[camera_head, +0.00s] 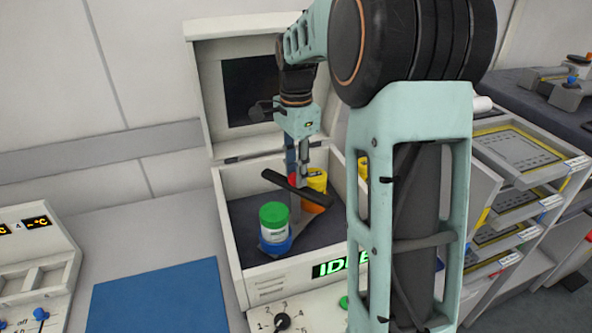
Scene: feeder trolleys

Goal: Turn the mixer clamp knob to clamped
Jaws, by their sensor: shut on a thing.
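The mixer (228,195) stands open in the middle, its lid (204,90) raised at the back. Inside, a jar with a green lid (273,214) and a blue base stands at the front left. An orange jar with a yellow top (316,180) stands behind it to the right. A dark clamp bar (285,187) runs slantwise above the mixer floor between them. My gripper (301,172) points down into the mixer, shut at the middle of the bar, where the clamp knob appears to be. The knob is mostly hidden, so its exact angle cannot be told.
The mixer's front has a partly hidden green display (328,269) and a black dial (282,321). A blue mat (158,298) lies at left, beside a temperature unit (35,255). A trolley with trays (515,150) stands at right. My arm blocks the mixer's right side.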

